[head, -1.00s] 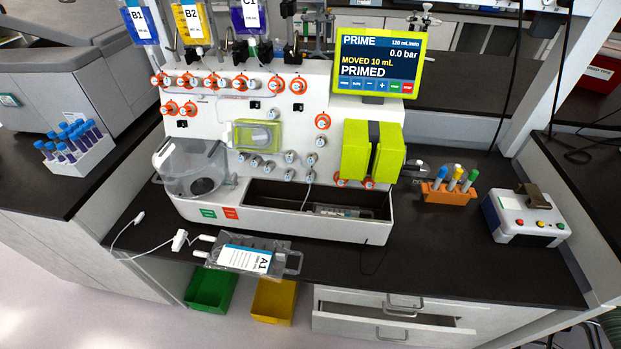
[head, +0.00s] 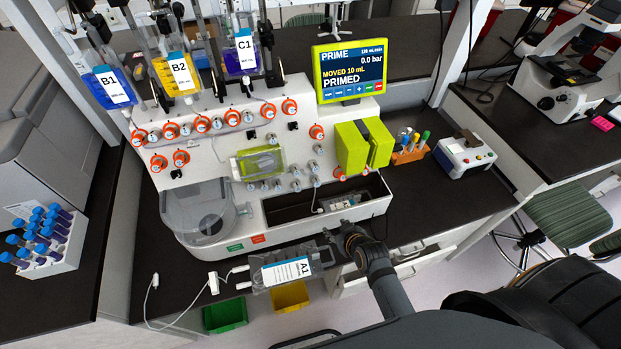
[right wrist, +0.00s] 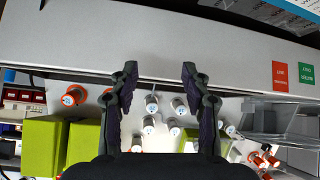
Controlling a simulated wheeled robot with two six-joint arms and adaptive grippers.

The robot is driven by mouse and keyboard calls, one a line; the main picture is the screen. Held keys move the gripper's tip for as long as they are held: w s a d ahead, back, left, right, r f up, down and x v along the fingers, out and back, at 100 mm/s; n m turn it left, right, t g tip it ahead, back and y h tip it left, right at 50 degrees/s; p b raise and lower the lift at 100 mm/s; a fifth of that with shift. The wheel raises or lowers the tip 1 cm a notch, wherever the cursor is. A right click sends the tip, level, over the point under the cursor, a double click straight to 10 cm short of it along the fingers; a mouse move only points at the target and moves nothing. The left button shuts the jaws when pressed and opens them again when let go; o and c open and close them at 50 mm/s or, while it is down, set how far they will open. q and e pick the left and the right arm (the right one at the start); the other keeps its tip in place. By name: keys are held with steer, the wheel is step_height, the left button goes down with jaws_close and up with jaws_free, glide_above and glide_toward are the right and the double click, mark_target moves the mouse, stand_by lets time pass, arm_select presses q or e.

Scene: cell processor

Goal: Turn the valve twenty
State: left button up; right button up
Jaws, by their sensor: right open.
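The white cell processor (head: 225,170) carries rows of small valves, some orange-ringed (head: 170,131) and some grey (head: 296,170). Their numbers are too small to read, so I cannot tell which is valve twenty. My right gripper (head: 343,234) is at the machine's lower front edge, beside the A1 bag. In the right wrist view the gripper (right wrist: 160,75) is open and empty, its fingers apart. Grey valves (right wrist: 152,104) and an orange valve (right wrist: 73,95) lie beyond the fingers there, apart from them. My left gripper is out of view.
The A1 bag (head: 285,271) lies at the counter's front edge with its tubing trailing left. Green blocks (head: 352,148) jut from the machine's right side. A tube rack (head: 411,152) and a small button box (head: 463,157) stand farther right.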

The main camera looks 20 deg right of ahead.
mark_target(317, 184)
steer(key=w+a+r+t+p, duration=0.1)
steer(key=w+r+t+p, duration=0.1)
steer(key=w+r+t, duration=0.4)
steer(key=shift+g+h, duration=0.3)
steer(key=shift+g, duration=0.4)
steer(key=b+x, duration=0.8)
steer(key=shift+w+a+r, duration=0.15)
steer(key=shift+w+a, duration=0.1)
steer(key=shift+w+b, duration=0.35)
steer(key=shift+w, duration=0.15)
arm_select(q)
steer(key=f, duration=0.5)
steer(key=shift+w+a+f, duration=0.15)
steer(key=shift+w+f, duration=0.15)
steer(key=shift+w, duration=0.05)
arm_select(e)
steer(key=shift+r, duration=0.1)
jaws_close()
